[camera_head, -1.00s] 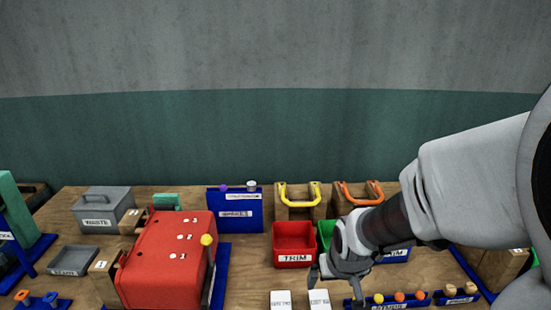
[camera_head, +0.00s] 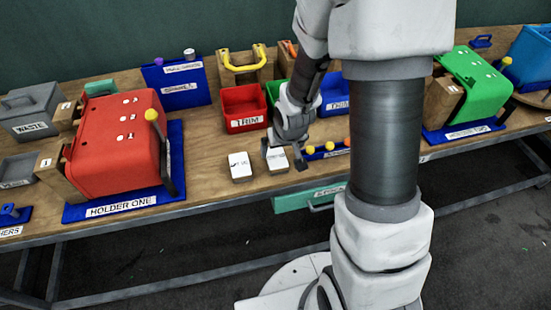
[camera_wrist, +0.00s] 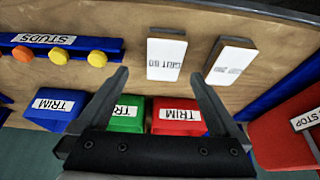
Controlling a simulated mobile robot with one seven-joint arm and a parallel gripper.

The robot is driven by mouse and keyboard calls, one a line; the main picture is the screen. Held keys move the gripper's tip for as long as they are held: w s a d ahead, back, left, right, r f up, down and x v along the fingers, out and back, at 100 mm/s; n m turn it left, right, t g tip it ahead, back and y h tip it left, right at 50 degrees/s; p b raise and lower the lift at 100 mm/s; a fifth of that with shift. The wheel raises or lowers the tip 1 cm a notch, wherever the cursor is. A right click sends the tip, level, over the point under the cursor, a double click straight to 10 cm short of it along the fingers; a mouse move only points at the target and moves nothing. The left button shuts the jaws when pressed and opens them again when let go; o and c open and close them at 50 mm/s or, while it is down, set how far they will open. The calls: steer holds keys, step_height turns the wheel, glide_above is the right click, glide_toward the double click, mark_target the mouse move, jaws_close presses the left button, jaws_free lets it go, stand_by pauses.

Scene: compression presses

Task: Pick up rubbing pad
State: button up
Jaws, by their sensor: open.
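Two white-topped blocks with grit labels, which look like rubbing pads, lie side by side near the bench's front edge. The left pad (camera_head: 240,167) stands clear of my gripper. The right pad (camera_head: 277,159) is next to my gripper (camera_head: 283,158), partly overlapped by it. In the wrist view one pad (camera_wrist: 166,57) reads about "GRIT 80" and lies ahead of the gap between my open fingers (camera_wrist: 160,76). The other pad (camera_wrist: 230,60) lies beyond the right fingertip, its label hard to read. Nothing is between the fingers.
A red TRIM bin (camera_head: 243,108) stands behind the pads, with green and blue bins beside it. A studs rack (camera_head: 326,152) with yellow and orange knobs is close on the right. The red HOLDER ONE press (camera_head: 115,145) stands left.

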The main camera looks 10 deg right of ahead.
mark_target(276, 157)
steer(key=shift+a+x, duration=0.2)
steer(key=shift+x, duration=0.9)
steer(key=shift+a+x, duration=0.15)
steer(key=shift+x, duration=1)
steer(key=shift+w+f, duration=0.1)
steer(key=shift+f, duration=0.6)
steer(key=c, duration=1.5)
steer(key=shift+r, duration=0.15)
